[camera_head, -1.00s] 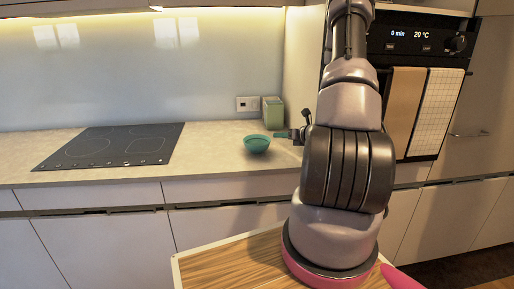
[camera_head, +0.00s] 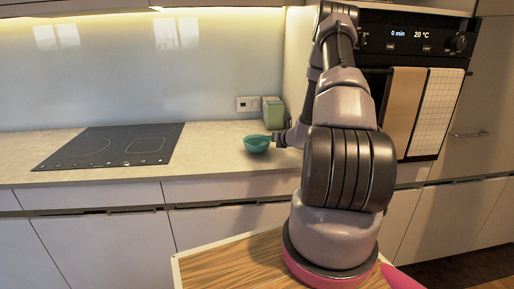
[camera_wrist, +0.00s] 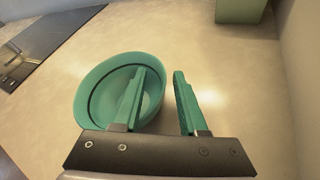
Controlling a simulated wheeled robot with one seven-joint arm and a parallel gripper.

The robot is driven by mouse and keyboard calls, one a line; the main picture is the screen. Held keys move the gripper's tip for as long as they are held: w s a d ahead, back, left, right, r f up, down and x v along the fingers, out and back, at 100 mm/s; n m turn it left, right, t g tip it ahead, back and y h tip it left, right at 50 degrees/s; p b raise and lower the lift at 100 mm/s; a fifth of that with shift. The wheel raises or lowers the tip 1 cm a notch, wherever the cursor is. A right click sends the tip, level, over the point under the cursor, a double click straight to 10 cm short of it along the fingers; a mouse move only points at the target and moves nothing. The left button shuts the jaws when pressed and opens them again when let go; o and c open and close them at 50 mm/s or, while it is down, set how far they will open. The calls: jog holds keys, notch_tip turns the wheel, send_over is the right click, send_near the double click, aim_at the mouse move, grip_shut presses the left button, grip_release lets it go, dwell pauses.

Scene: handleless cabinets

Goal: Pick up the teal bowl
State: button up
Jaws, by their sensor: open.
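The teal bowl (camera_head: 257,145) stands upright on the countertop, right of the hob. It also shows in the wrist view (camera_wrist: 97,92), where it looks empty. My gripper (camera_wrist: 160,74) is open with teal fingers. In the wrist view the left finger overlaps the bowl's interior and the right finger is outside it, so the bowl's right rim lies between them in the picture. I cannot tell whether the fingers are below the rim height or touching it. In the head view my gripper (camera_head: 272,137) is at the bowl's right side, partly hidden by my arm.
A green box (camera_head: 273,112) stands on the counter behind the bowl, near the wall; it also shows at the wrist view's top. The black hob (camera_head: 112,147) lies left. The oven (camera_head: 418,85) with hanging towels is at right. Counter (camera_head: 215,150) between hob and bowl is clear.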

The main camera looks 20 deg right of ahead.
grip_shut()
jog(key=shift+a+r, duration=0.1)
jog(key=shift+r, duration=0.05)
